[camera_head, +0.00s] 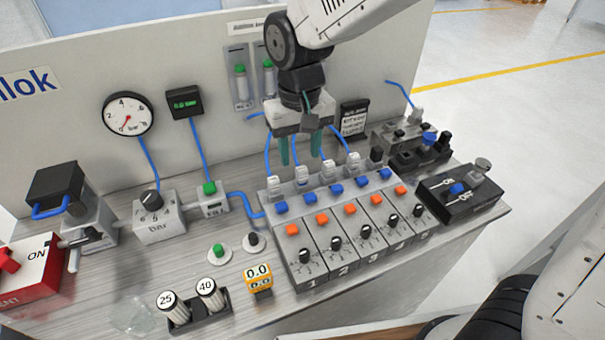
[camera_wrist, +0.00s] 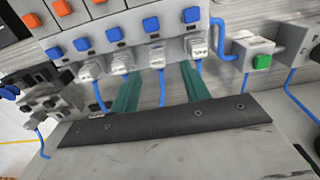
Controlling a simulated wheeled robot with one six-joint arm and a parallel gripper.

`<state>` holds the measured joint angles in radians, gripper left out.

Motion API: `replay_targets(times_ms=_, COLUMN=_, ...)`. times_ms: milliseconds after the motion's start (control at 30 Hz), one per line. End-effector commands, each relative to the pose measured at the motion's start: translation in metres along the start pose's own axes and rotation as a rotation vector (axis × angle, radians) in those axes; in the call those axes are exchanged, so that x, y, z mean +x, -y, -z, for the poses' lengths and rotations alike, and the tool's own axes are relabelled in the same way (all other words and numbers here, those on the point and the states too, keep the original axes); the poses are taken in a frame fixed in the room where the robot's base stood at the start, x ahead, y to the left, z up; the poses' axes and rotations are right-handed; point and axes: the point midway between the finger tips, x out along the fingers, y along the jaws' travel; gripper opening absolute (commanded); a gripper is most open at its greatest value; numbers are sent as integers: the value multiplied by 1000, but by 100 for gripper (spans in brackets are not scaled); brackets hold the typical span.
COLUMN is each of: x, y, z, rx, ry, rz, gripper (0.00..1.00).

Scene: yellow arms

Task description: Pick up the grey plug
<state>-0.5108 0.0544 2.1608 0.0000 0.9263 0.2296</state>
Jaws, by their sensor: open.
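Several light-grey plugs with blue tubes stand in a row along the back of the valve block (camera_head: 290,262), one plug (camera_head: 301,173) near my fingers. In the wrist view, grey plugs (camera_wrist: 122,63) line the block's edge. I cannot tell which is the named grey plug. My gripper (camera_head: 300,160) is open, with two teal fingers pointing down above the back of the row. In the wrist view, the fingers (camera_wrist: 160,70) are apart, with nothing seen held between them.
A white back panel (camera_head: 80,130) stands behind, with a round gauge (camera_head: 127,114). Blue tubes run up near my fingers. A black ON/OFF box (camera_head: 460,197) is at right.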

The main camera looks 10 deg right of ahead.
Motion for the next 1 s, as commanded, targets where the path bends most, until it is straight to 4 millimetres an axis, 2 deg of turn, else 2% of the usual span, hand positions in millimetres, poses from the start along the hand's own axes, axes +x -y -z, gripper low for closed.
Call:
replay_targets(times_ms=400, x=56, y=-4, z=0, rx=2, ry=3, rz=-1, gripper=46)
replay_targets(times_ms=700, x=61, y=-3, z=1, rx=1, ry=0, rz=0, gripper=46)
replay_targets(times_ms=733, x=61, y=-3, z=1, rx=1, ry=0, rz=0, gripper=41)
replay_targets(times_ms=867, x=61, y=-3, z=1, rx=1, ry=0, rz=0, gripper=5)
replay_targets(times_ms=900, x=61, y=-3, z=1, rx=1, ry=0, rz=0, gripper=0)
replay_targets(times_ms=1000, x=61, y=-3, z=1, rx=1, ry=0, rz=0, gripper=0)
